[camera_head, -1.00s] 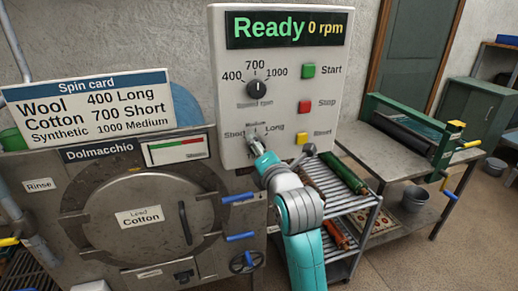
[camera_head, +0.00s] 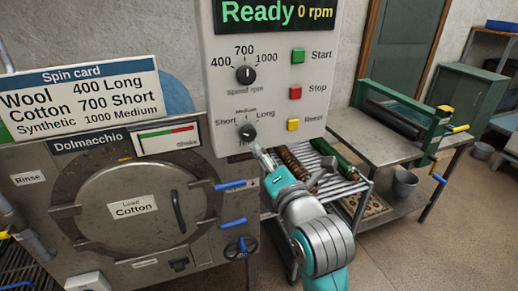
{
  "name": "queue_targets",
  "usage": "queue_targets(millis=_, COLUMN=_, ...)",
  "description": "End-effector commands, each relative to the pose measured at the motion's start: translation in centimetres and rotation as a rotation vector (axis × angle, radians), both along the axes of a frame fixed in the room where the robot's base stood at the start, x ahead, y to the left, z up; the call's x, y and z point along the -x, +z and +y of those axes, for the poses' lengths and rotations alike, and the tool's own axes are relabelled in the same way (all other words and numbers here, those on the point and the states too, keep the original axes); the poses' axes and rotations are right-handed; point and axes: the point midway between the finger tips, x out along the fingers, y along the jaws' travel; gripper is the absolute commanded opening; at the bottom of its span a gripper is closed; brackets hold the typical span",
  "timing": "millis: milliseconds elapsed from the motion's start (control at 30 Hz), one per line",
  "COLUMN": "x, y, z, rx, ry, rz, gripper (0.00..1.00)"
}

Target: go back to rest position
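My gripper (camera_head: 258,150) is at the end of my teal and grey arm, just below and right of the lower knob (camera_head: 247,132) on the white control panel (camera_head: 214,80). It looks apart from the knob, and nothing shows in it. Its fingers are too small to tell whether they are open or shut. The lower knob has Short, Medium and Long marks; its exact setting is hard to read. The upper speed knob (camera_head: 246,75) points up at 700. The display (camera_head: 276,13) reads "Ready 0 rpm".
The Dolmacchio machine (camera_head: 60,165) with a shut round door labelled Cotton stands left, blue handles (camera_head: 231,184) sticking out. A rack (camera_head: 326,150) with rollers is behind my arm. A metal table (camera_head: 380,138) with a green wringer stands right. Open floor (camera_head: 470,230) lies at the right.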

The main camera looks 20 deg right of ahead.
Motion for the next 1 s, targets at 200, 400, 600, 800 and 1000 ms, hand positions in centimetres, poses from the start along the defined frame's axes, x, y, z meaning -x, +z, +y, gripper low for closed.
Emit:
queue_targets(millis=200, x=1.1, y=0.0, z=0.0, rx=0.0, ry=0.0, rz=0.0, gripper=0.68)
queue_targets(millis=400, x=1.1, y=0.0, z=0.0, rx=0.0, ry=0.0, rz=0.0, gripper=0.68)
queue_targets(millis=600, x=1.1, y=0.0, z=0.0, rx=0.0, ry=0.0, rz=0.0, gripper=0.68)
queue_targets(millis=800, x=1.5, y=-1.7, z=0.0, rx=-0.053, ry=-0.001, rz=0.013, gripper=0.68)
queue_targets(millis=1000, x=3.6, y=-7.4, z=0.0, rx=-0.259, ry=-0.007, rz=0.046, gripper=0.68)
